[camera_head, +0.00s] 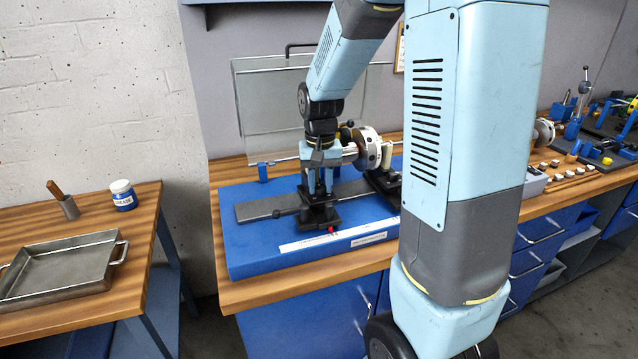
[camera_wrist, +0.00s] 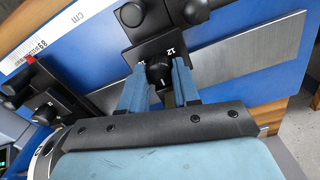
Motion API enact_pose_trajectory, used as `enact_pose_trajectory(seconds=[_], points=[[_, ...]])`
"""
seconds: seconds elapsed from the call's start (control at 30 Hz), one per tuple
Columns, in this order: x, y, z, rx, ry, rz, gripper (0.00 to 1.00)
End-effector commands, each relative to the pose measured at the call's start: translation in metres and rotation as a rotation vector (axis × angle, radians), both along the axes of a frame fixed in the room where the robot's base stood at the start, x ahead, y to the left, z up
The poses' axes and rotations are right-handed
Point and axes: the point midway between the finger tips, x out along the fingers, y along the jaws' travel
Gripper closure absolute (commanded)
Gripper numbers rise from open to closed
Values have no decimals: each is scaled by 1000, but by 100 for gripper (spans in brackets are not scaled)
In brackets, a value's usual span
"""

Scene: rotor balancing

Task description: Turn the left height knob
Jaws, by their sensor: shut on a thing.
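The left height knob (camera_wrist: 160,72) is a black knob with a pale mark, on a black plate with the numbers 10 and 12 beside it. My gripper (camera_wrist: 160,85) has its two blue fingers on either side of the knob and is shut on it. In the head view my gripper (camera_head: 318,188) points down onto the black left stand (camera_head: 319,217); the knob itself is hidden there by the fingers. The stand sits on the grey rail of the blue base (camera_head: 250,255).
The metal rotor (camera_head: 368,148) is close to the right of my gripper. A second black stand (camera_wrist: 65,95) is at left in the wrist view. A clear guard (camera_head: 270,100) stands behind. A side table holds a metal tray (camera_head: 60,265) and a grease jar (camera_head: 123,195).

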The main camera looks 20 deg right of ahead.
Motion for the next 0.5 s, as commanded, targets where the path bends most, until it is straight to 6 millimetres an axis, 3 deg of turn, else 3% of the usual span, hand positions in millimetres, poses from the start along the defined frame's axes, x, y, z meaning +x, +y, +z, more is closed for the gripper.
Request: enact_pose_trajectory(seconds=[0.2,0.5], points=[[0,0,0,0,-1,-94,99],[0,0,0,1,-1,-103,99]])
